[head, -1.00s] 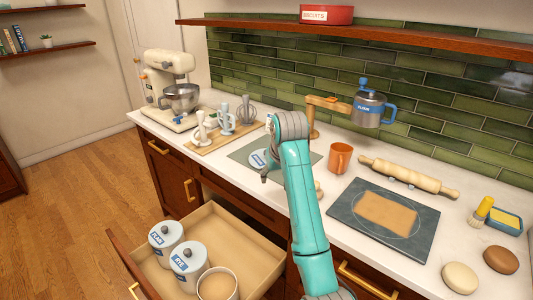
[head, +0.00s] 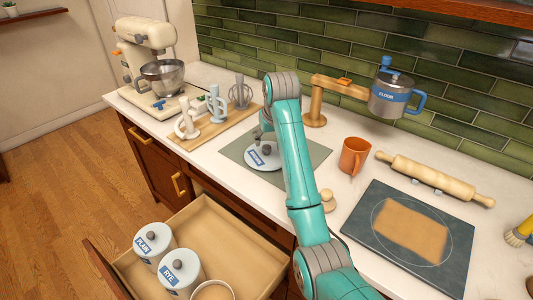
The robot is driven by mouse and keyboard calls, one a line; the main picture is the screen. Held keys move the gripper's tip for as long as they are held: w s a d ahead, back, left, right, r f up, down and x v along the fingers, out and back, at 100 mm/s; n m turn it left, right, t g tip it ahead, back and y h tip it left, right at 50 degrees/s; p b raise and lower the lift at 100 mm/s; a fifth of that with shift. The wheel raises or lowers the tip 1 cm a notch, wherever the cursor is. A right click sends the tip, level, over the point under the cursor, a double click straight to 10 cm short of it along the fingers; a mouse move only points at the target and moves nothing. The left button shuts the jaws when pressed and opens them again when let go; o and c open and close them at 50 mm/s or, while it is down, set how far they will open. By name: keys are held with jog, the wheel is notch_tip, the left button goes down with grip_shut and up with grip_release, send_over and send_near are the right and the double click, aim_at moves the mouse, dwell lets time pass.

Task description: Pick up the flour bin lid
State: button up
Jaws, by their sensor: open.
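A round white lid with a blue label (head: 264,158) lies on the grey-green mat (head: 310,155) on the counter. Its label is too small to read surely. My gripper (head: 265,142) is at the lid's far side, close to its knob, and is mostly hidden behind my teal arm. It is open, and I cannot tell whether it touches the lid. An uncovered bin (head: 213,291) with pale contents stands in the open drawer, cut off by the lower edge.
The open drawer (head: 225,215) also holds two lidded bins, PLAIN (head: 153,243) and RYE (head: 181,275). A utensil board (head: 205,137) and mixer (head: 150,60) stand left. An orange mug (head: 354,156), rolling pin (head: 435,178), dough slab (head: 405,235) and hanging FLOUR pot (head: 392,95) are right.

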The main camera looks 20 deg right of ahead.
aim_at(267, 146)
jog(key=shift+d+x, duration=0.2)
jog(key=shift+x, duration=3.4)
jog(key=shift+w+r, duration=0.15)
jog(key=shift+w, duration=0.05)
grip_shut()
jog(key=shift+r, duration=0.1)
